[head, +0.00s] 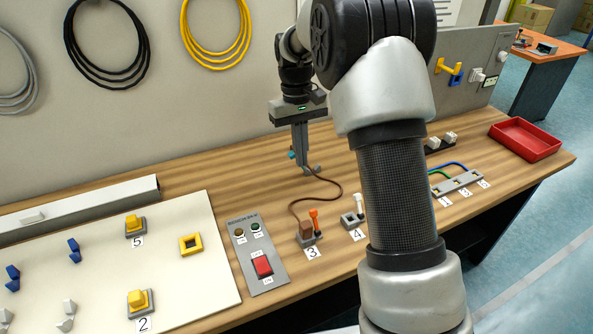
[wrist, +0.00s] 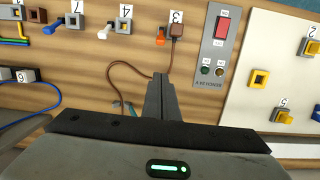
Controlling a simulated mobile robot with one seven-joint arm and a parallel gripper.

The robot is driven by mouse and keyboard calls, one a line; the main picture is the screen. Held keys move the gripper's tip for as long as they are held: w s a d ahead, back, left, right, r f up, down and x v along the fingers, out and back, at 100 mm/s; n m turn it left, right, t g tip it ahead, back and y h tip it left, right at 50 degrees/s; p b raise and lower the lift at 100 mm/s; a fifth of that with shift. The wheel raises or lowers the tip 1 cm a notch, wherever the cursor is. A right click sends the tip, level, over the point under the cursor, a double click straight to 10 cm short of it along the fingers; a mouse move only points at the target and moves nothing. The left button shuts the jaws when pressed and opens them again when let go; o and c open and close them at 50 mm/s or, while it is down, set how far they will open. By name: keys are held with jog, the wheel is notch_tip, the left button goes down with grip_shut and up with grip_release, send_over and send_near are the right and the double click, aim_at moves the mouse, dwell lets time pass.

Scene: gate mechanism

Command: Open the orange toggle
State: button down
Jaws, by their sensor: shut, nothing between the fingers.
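The orange toggle (head: 315,219) is a small lever on a grey base beside a brown plug block, at the label 3. It stands roughly upright in the head view. In the wrist view the orange toggle (wrist: 160,37) lies just left of the brown block (wrist: 177,31), beyond my fingertips. My gripper (head: 304,168) hangs over the table behind the toggle, apart from it. In the wrist view my gripper (wrist: 160,80) has its fingers together, with nothing between them.
A brown cable (head: 340,187) runs from the block across the wood under my gripper. A grey panel with a red switch (head: 263,266) lies left of the toggle. A white toggle (head: 358,207) at label 4 stands to its right. A red tray (head: 525,139) sits far right.

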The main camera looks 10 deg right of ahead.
aim_at(315, 219)
jog(key=shift+g, duration=0.5)
jog(key=w+x, duration=0.1)
jog(key=x, duration=0.4)
jog(key=w+x, duration=0.1)
jog(key=x, duration=0.4)
jog(key=w+x, duration=0.1)
jog(key=x, duration=0.4)
jog(key=shift+a+f, duration=0.3)
jog(key=s+r, duration=0.2)
jog(key=shift+s+d+p, duration=0.35)
jog(key=shift+s+r, duration=0.1)
jog(key=shift+s, duration=0.15)
jog(key=shift+s+d+r+t+b, duration=0.1)
jog(key=shift+s+d+t+b, duration=0.05)
jog(key=shift+t+b, duration=0.2)
